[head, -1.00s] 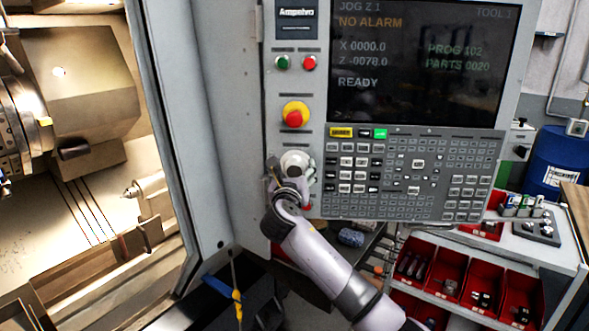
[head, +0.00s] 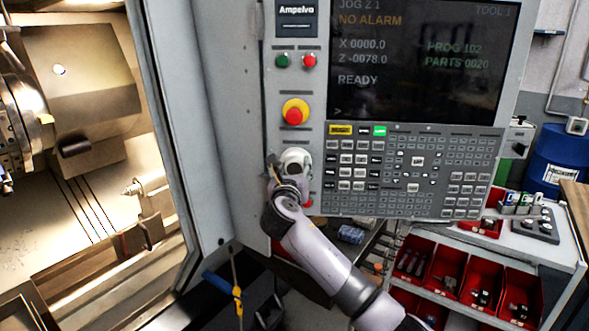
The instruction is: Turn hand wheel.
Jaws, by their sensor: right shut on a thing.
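The hand wheel (head: 295,158) is a pale round dial on the machine's control panel (head: 255,130), below the red and yellow emergency stop button. My right gripper (head: 280,168) is at the wheel's lower left side and is shut on it. The gripper and wrist hide the wheel's lower part, so the exact grip does not show. My right arm comes up from the bottom right. The screen (head: 420,60) reads JOG Z 1, NO ALARM, X 0000.0, Z -0078.0 and READY. My left gripper is not in view.
The emergency stop button (head: 295,112) sits just above the wheel, with green and red buttons above it. A keypad (head: 410,172) lies right of the wheel. The lathe's lit interior is at left. A cart with red bins (head: 445,270) stands at lower right.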

